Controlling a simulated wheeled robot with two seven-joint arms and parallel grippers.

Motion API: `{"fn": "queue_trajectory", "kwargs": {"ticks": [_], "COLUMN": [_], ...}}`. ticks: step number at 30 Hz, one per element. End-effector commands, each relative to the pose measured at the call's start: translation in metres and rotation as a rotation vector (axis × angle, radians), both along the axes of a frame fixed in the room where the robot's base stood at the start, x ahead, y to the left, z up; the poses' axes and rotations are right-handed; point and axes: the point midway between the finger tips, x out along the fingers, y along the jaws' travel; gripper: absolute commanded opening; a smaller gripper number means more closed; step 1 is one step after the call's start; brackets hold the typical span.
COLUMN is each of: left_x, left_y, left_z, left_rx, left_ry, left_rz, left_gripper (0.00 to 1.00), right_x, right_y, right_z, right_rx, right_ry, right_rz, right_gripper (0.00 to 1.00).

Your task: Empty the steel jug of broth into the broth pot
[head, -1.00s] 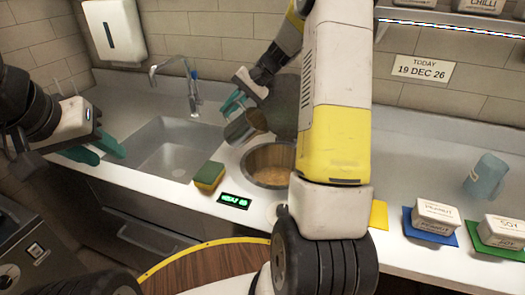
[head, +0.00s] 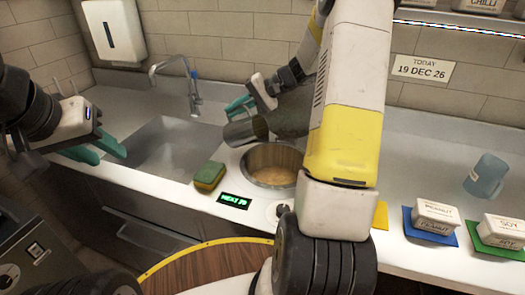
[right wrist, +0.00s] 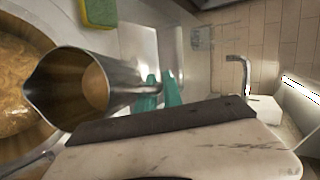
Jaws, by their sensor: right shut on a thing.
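The steel jug (head: 243,133) is tipped onto its side, its mouth facing right towards the broth pot (head: 300,181). In the right wrist view the jug (right wrist: 120,83) has its spout over the pot's rim (right wrist: 50,48), with a brown surface inside. No falling stream is clearly visible. Brown broth (right wrist: 14,85) lies in the pot. My right gripper (head: 238,107) is shut on the jug; its teal fingers also show in the right wrist view (right wrist: 160,92). My left gripper (head: 112,156) is open and empty, left of the sink.
The sink (head: 172,150) and tap (head: 190,85) lie left of the jug. A sponge (head: 209,176) and a green-lit display (head: 233,201) are beside the pot. A blue jug (head: 486,176) and labelled tubs (head: 436,215) stand at the right. My right arm crosses the middle.

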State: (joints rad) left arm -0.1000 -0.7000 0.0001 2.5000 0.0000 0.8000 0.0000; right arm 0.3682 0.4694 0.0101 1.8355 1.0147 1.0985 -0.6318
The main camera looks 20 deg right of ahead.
Motion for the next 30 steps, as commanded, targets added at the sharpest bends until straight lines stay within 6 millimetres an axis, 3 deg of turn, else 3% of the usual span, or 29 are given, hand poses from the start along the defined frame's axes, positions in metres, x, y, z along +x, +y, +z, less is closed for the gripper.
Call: {"fn": "queue_trajectory", "kwargs": {"ticks": [30], "left_x": [0.0], "left_y": [0.0], "left_z": [0.0], "left_rx": [0.0], "left_ry": [0.0], "left_rz": [0.0], "left_gripper": [0.36], "right_x": [-0.015], "right_y": [-0.013], "right_z": [-0.004], "right_rx": [0.14], "right_ry": [-0.145], "right_rz": [-0.001], "right_gripper": [0.0]}}
